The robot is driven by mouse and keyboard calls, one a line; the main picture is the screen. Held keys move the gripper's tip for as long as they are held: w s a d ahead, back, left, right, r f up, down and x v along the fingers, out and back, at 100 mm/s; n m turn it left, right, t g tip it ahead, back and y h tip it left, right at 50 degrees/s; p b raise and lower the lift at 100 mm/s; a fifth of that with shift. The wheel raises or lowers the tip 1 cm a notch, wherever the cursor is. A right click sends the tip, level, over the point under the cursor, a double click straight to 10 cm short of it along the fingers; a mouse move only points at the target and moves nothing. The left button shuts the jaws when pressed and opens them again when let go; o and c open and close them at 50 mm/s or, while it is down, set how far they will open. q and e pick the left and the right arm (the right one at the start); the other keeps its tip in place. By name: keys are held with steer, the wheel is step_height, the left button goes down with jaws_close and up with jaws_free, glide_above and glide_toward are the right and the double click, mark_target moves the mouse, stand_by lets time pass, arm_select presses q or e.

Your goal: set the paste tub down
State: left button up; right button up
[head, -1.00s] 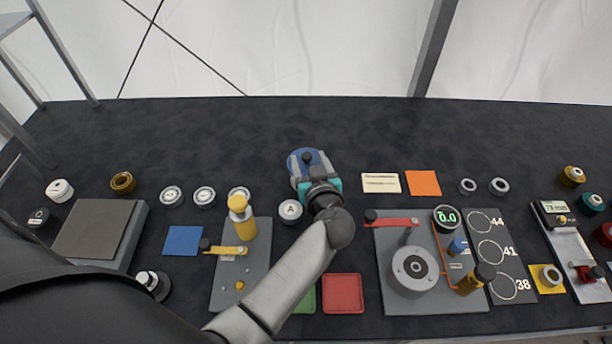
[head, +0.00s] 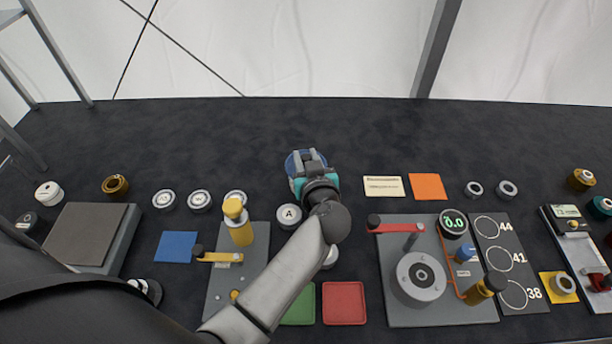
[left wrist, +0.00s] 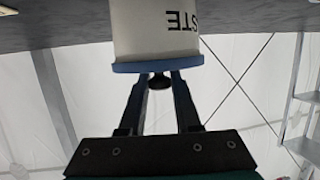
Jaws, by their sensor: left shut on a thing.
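The paste tub is a white tub with a blue rim and dark lettering, of which "STE" can be read. In the left wrist view the tub (left wrist: 155,32) appears upside down at the top of the picture. In the head view only a blue part of the tub (head: 292,165) shows; my gripper hides the rest. My left gripper (head: 309,160) is shut on the tub, with its fingers at the blue rim in the left wrist view (left wrist: 157,82). I cannot tell whether the tub touches the table. My right gripper is not in view.
The dark table (head: 420,140) is clear behind the tub. A white round piece marked A (head: 288,214) lies just in front. A cream card (head: 383,186) and an orange square (head: 428,187) lie to the right. A grey plate with a red lever (head: 396,221) stands nearer right.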

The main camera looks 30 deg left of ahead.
arm_select(q)
jaws_close()
stand_by(0.8)
